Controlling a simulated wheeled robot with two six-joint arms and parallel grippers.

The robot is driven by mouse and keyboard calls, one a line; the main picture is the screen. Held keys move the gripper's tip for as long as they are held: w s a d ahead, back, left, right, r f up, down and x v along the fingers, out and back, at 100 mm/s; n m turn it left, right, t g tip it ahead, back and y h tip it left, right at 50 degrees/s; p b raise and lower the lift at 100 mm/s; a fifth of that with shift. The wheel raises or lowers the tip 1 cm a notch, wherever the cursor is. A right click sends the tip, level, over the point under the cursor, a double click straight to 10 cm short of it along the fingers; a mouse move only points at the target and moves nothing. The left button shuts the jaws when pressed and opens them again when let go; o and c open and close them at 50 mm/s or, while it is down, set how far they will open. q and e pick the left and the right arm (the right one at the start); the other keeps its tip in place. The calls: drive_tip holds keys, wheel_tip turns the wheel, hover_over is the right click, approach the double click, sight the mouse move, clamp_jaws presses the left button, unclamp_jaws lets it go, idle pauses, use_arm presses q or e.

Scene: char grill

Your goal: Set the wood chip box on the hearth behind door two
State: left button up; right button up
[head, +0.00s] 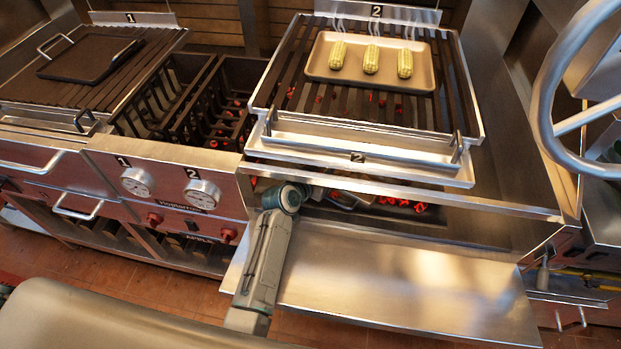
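Door two (400,290) is folded down as a flat, bare steel panel in front of the right-hand grill. Above it is the open hearth, where red embers (405,204) glow. My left arm reaches up over the door's left side, and its wrist is in the hearth opening. My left gripper (343,199) is mostly hidden under the front edge of the grill; I cannot tell whether its fingers are open or shut. I cannot make out the wood chip box; a small dark shape by the gripper is too hidden to name. My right gripper is not in view.
Grill two (458,90) bears a tray (420,77) with 3 corn cobs above the hearth. A large handwheel (545,100) stands at the right. Grill one (30,88) holds a dark griddle plate (85,60). Gauges and red knobs (155,219) face out left of the arm.

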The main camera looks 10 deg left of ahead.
use_arm(q)
drive_tip(key=b+v, duration=0.1)
drive_tip(key=v, duration=0.9)
drive_tip(key=shift+s+b, duration=0.15)
drive_tip(key=shift+b, duration=0.2)
drive_tip(key=shift+s+a+r, duration=0.2)
drive_tip(key=shift+s, duration=0.2)
